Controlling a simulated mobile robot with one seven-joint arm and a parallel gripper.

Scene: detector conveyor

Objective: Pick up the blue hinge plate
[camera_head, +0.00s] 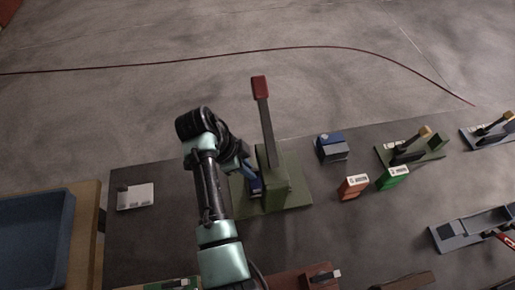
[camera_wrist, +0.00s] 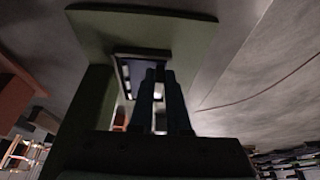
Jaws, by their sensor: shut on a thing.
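A blue piece (camera_head: 255,187), which looks like the blue hinge plate, shows at the left side of the green lever press (camera_head: 287,192). My gripper (camera_head: 246,168) reaches in beside the press column, close to the blue piece. In the wrist view the two dark fingers (camera_wrist: 160,78) are close together, in front of a dark-framed pale panel (camera_wrist: 135,72) by the green press. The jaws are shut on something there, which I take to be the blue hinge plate. The grip itself is dark and mostly hidden.
The press has a tall red-tipped lever (camera_head: 260,88) just right of my arm. A blue-and-grey block (camera_head: 331,147), an orange box (camera_head: 353,187) and a green box (camera_head: 392,178) stand to its right. A white plate (camera_head: 135,196) lies left; a blue bin (camera_head: 35,240) is far left.

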